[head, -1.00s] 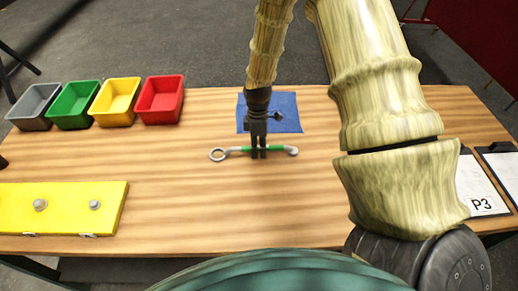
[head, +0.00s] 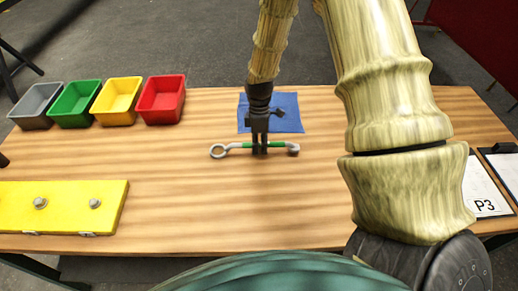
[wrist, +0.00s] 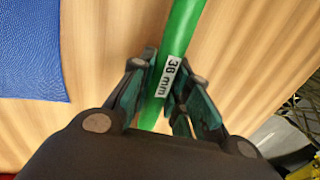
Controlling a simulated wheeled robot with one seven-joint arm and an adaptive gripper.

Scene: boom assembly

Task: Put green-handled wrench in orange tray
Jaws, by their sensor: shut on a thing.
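The green-handled wrench (head: 247,146) lies across the middle of the wooden table in the head view, with a grey ring at its left end and a grey head at its right. My gripper (head: 260,150) points down and is shut on the middle of its green handle. In the wrist view the green handle (wrist: 184,28), with a white size label, passes between my gripper's fingers (wrist: 165,78). I cannot tell whether the wrench touches the table. No tray that is clearly orange shows.
Grey (head: 36,120), green (head: 76,118), yellow (head: 116,116) and red (head: 163,113) bins stand in a row at the back left. A blue mat (head: 288,112) lies behind the wrench. A yellow block (head: 65,208) with bolts is at front left. The table's front middle is clear.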

